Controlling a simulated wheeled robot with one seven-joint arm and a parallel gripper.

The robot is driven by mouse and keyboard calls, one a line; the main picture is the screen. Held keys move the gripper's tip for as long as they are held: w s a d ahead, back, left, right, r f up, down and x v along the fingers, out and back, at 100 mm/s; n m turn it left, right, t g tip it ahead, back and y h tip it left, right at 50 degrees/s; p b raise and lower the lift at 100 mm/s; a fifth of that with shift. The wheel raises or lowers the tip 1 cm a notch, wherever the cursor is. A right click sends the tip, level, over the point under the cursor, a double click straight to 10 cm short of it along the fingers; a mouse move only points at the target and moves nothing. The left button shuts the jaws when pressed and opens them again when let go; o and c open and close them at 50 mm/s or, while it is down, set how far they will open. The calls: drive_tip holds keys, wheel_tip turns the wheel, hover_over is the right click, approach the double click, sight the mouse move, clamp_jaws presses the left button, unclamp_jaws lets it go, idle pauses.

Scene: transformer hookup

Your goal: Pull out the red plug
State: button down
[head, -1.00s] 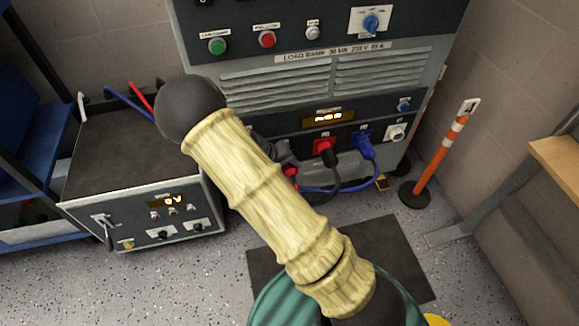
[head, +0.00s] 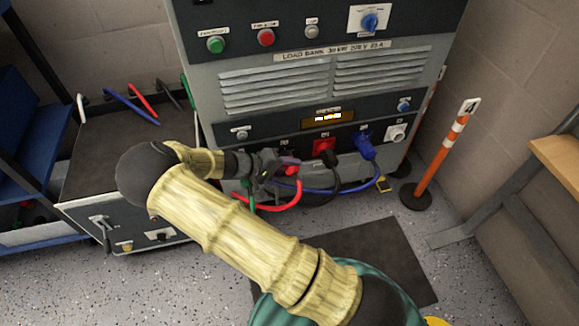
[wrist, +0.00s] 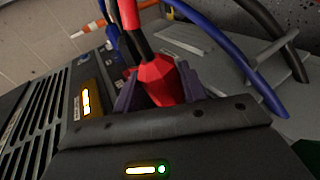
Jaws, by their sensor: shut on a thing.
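My gripper (head: 282,167) is at the lower front of the load bank in the head view, left of the red socket piece. In the wrist view its two dark purple fingers (wrist: 158,90) are shut around a red plug (wrist: 162,80). The red plug (head: 289,161) is mostly covered by the gripper in the head view. A red cable (head: 288,206) loops below the gripper. The plug's contact end is hidden, so I cannot tell whether it is in a socket.
A red connector (head: 324,147) with a black cable and a blue plug (head: 364,147) with a blue cable sit on the load bank (head: 275,90). Loose cables lie on the grey box (head: 85,160) at left. An orange-white post (head: 440,150) stands at right.

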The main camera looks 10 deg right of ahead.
drive_tip(key=shift+s+a+f, duration=0.25)
drive_tip(key=shift+s+f, duration=0.05)
drive_tip(key=shift+f, duration=0.25)
drive_tip(key=shift+s+p, duration=0.3)
drive_tip(key=shift+s, duration=0.5)
drive_tip(key=shift+s+p, duration=0.6)
drive_tip(key=shift+s, duration=0.05)
drive_tip(key=shift+d+r, duration=0.1)
drive_tip(key=shift+r, duration=0.05)
drive_tip(key=shift+s+p, duration=1.05)
drive_tip(key=shift+s, duration=1.35)
